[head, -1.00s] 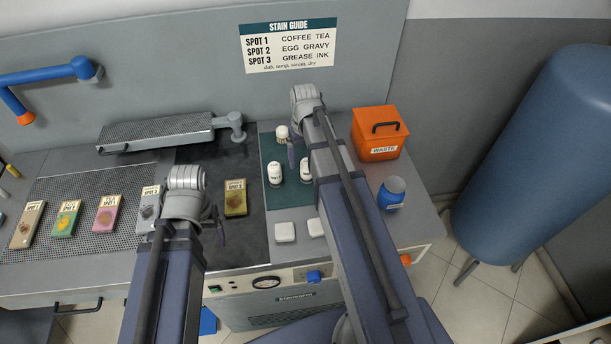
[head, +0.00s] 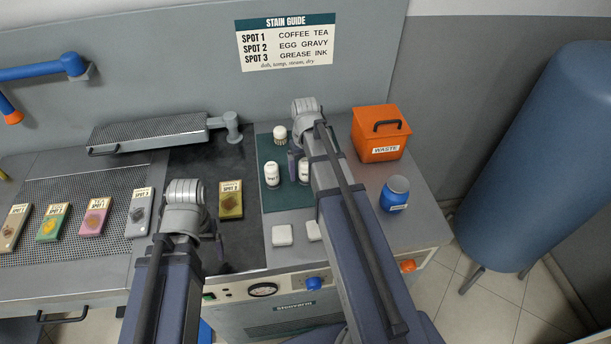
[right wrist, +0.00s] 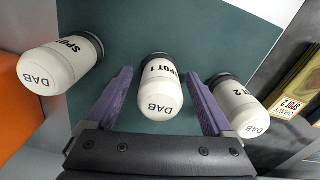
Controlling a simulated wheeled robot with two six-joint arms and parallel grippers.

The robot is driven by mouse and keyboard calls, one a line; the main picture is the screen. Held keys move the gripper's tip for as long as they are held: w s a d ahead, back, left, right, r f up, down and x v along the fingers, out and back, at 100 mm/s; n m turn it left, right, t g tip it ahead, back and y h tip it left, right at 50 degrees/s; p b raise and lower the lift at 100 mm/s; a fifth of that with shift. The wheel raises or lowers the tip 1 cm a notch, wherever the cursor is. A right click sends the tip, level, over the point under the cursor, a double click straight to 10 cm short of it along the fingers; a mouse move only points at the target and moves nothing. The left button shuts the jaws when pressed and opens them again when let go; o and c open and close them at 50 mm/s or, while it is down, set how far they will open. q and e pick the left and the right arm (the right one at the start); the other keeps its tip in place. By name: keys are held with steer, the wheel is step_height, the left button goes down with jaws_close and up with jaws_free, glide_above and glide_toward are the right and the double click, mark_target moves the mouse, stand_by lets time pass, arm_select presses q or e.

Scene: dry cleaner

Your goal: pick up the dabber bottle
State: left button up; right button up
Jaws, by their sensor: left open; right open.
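Three white dabber bottles with dark collars stand on a green mat (head: 290,205). In the head view one bottle (head: 280,133) is at the back, one (head: 272,174) is nearer at the left, and one (head: 304,172) is partly hidden by my right arm. My right gripper (head: 293,164) is low among them, open. In the right wrist view the SPOT 1 bottle (right wrist: 160,97) lies between its spread purple fingers, with the SPOT 2 bottle (right wrist: 238,103) outside the right finger and another SPOT bottle (right wrist: 50,75) at left. My left gripper (head: 220,246) is open and empty over the dark panel.
An orange waste bin (head: 366,135) and a blue jar (head: 394,193) stand right of the mat. White pads (head: 282,235) lie in front. Several stained swatches, including a yellowish one (head: 231,200), lie at left. A perforated arm board (head: 150,133) is behind.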

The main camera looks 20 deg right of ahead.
steer(key=c, duration=1.3)
arm_select(q)
steer(key=shift+r, duration=0.15)
arm_select(e)
steer(key=shift+r, duration=0.15)
step_height(320, 180, up, 10)
steer(key=p, duration=1)
arm_select(q)
step_height(320, 180, up, 10)
